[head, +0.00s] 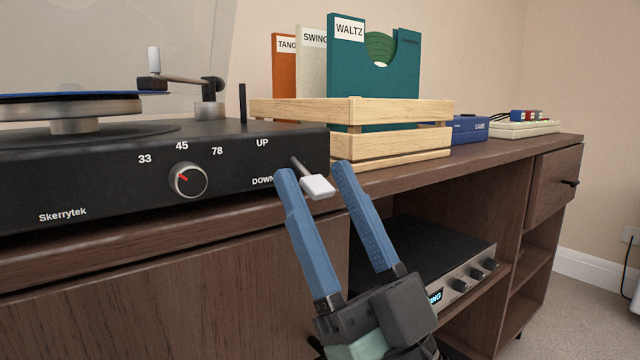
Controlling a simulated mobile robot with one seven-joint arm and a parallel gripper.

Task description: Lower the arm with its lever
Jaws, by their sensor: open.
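The black record player (100,160) stands on the cabinet top at the left, with a dial (188,180) pointing near 45. Its lever (318,187) is a thin dark rod with a white end, sticking out at the right near the UP and DOWN labels. The tonearm (185,80) lies level at the back, its head near the edge of the blue record (70,96); whether it touches is unclear. My gripper (313,169) is open, its blue fingers on either side of the lever's white end in this view. I see no clear contact.
A wooden crate (400,109) with record sleeves stands just behind the lever. A blue box (468,128) and a pale tray (524,129) stand farther right. The cabinet (130,300) fills the front, with an amplifier (430,262) on a shelf below. The raised lid (100,40) is behind.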

